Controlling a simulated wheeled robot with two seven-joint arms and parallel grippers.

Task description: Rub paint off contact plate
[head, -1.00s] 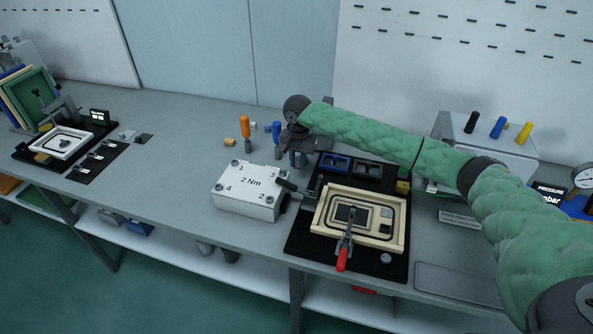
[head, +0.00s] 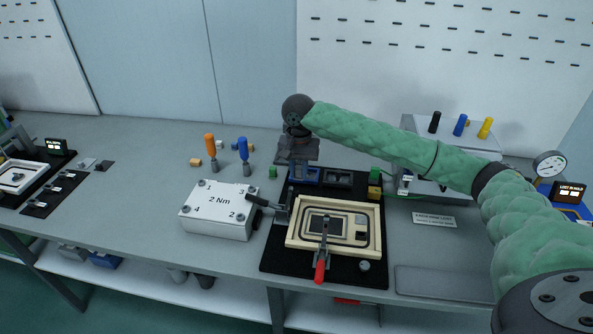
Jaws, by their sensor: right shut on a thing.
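A cream frame (head: 292,238) lies on a black mat (head: 275,256) at the front of the bench. Inside it is a panel with a dark window (head: 326,226) and a small pale grey square (head: 361,219) at its right, which may be the contact plate; paint on it is too small to make out. A red-handled clamp (head: 320,270) reaches over the frame's front edge. My left gripper is out of view.
A white block marked 2 Nm (head: 217,212) stands left of the mat. Orange (head: 210,148) and blue (head: 243,152) screwdrivers stand behind it. A grey box (head: 455,145) with coloured knobs stands at right. A flat grey pad (head: 440,283) lies front right.

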